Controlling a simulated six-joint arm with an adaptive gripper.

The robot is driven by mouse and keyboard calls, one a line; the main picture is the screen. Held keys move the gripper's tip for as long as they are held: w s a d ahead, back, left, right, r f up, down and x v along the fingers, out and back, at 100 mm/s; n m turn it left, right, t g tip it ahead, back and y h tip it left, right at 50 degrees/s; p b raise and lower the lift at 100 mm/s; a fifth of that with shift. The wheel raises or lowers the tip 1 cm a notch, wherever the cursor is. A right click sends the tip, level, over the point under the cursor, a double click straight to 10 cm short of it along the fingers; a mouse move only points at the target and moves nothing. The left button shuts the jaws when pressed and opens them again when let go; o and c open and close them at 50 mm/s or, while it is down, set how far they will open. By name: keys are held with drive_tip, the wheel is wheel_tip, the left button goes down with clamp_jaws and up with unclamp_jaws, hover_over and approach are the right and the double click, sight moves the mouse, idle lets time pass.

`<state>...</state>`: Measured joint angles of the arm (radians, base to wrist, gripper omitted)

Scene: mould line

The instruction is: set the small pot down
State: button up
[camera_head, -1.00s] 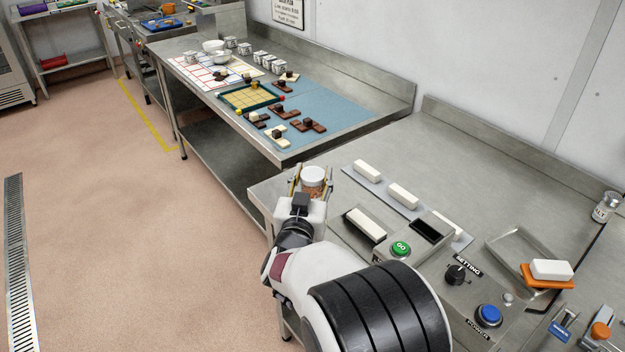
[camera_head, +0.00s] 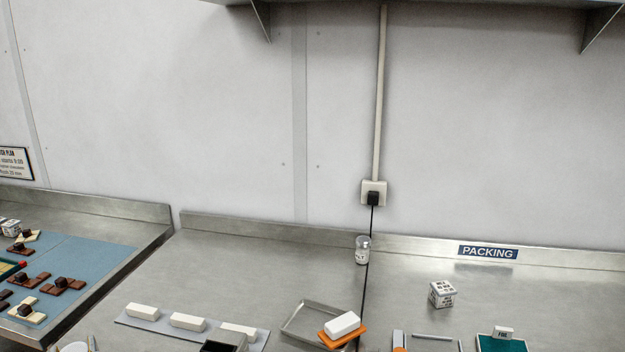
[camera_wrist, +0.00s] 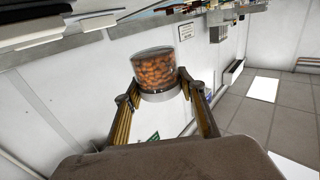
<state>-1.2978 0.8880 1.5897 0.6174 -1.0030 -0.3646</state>
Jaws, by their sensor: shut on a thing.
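The small pot is a clear jar of brown-orange nut-like pieces with a pale lid (camera_wrist: 155,70), in the wrist view. My gripper (camera_wrist: 160,92) is shut on it, one finger on each side near the lid. In the head view only the pot's pale top (camera_head: 74,348) and a fingertip of my gripper (camera_head: 92,343) show at the bottom left edge. What lies under the pot is hidden there, so I cannot tell its height over the bench.
White blocks on a grey strip (camera_head: 136,322), a metal tray (camera_head: 300,320), a white block on an orange holder (camera_head: 345,335), a glass shaker (camera_head: 362,250) and a patterned box (camera_head: 442,294) stand on the steel bench. Bare steel (camera_head: 250,265) lies behind the strip.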

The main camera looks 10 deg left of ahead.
drive_tip(key=s+f, duration=0.1)
drive_tip(key=s+f+n+g+y, duration=0.1)
drive_tip(key=shift+d+f, duration=0.4)
drive_tip(key=shift+s+d+r, duration=0.15)
drive_tip(key=shift+d, duration=0.2)
drive_tip(key=w+d+r, duration=0.1)
drive_tip(key=d+r, duration=0.9)
drive_tip(key=d, duration=0.3)
drive_tip(key=w+d+r+m+t+h, duration=0.1)
drive_tip(key=w+d+r, duration=0.1)
drive_tip(key=d+r, duration=0.8)
drive_tip(key=w+d+r+m+t+h, duration=0.1)
drive_tip(key=d+r, duration=1)
drive_tip(key=d, duration=0.6)
drive_tip(key=shift+w, duration=0.25)
drive_tip(key=shift+a, duration=0.1)
drive_tip(key=w+d+m+t+h, duration=0.1)
drive_tip(key=w+d+h, duration=0.3)
drive_tip(key=d, duration=0.6)
drive_tip(key=w+d+m+t+h, duration=0.1)
drive_tip(key=w+d+m+h, duration=0.2)
drive_tip(key=d, duration=0.8)
drive_tip(key=w+d+m+t+h, duration=0.2)
drive_tip(key=w+d+m+h, duration=0.2)
drive_tip(key=d, duration=0.7)
drive_tip(key=shift+w+d+h, duration=0.15)
drive_tip(key=shift+w+h, duration=0.2)
drive_tip(key=shift+h, duration=0.05)
